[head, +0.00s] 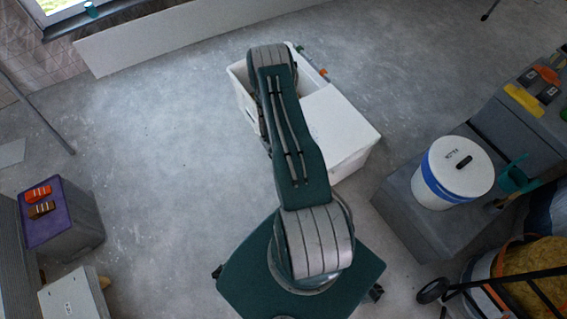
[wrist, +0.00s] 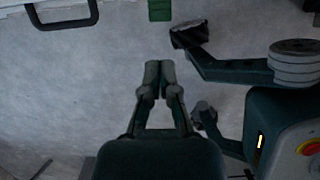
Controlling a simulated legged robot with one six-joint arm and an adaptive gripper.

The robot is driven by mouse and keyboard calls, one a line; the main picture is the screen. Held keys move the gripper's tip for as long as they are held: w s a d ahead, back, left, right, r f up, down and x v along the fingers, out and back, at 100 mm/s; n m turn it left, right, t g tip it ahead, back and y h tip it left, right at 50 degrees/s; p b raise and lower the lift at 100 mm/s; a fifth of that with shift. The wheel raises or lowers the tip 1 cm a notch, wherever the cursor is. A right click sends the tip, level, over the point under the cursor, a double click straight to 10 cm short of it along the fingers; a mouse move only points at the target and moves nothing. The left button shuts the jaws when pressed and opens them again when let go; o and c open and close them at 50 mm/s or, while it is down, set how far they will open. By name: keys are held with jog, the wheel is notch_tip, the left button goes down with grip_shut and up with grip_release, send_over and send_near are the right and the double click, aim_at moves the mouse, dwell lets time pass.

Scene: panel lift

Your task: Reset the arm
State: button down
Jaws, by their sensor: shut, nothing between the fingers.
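My gripper (wrist: 160,72) shows in the wrist view, its two fingers together with nothing between them, above bare concrete floor. In the head view my arm reaches forward from my base, and its upper part covers the gripper. My arm passes over the left side of a white box (head: 345,125), whose left part looks open. A long white panel (head: 175,35) lies along the foot of the wall under the window.
A white bucket (head: 455,170) stands on a grey block (head: 405,205) at the right. A grey bin (head: 75,240) with a purple lid stands at the left. A dark handle (wrist: 65,20) on a pale surface shows in the wrist view. The left-centre floor is clear.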

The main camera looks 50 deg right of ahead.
jog(key=shift+a, duration=0.1)
jog(key=shift+d, duration=0.2)
jog(key=w+d+r+m+h, duration=0.1)
jog(key=w+d+r+m, duration=0.1)
jog(key=w+r, duration=0.6)
jog(key=w+a+r+m+t+h, duration=0.1)
jog(key=w+a+r+m, duration=0.15)
jog(key=r, duration=1.35)
jog(key=w+a+r+m+t+h, duration=0.1)
jog(key=a+r+m, duration=0.25)
jog(key=r, duration=1.15)
jog(key=s+a+r+m+t, duration=0.1)
jog(key=s+a+r+m, duration=0.15)
jog(key=a+r, duration=0.2)
jog(key=s+a+r+m+y, duration=0.1)
jog(key=s+a+r, duration=0.2)
jog(key=r, duration=0.3)
jog(key=s+a+r+m+t, duration=0.1)
jog(key=s+a+r, duration=0.15)
jog(key=r, duration=0.35)
jog(key=s+a+r+m+t+y, duration=0.2)
jog(key=s+a+r+y, duration=0.3)
jog(key=s+a, duration=0.7)
jog(key=shift+s+a+r+m, duration=0.4)
jog(key=shift+a+r, duration=0.25)
jog(key=shift+a, duration=0.5)
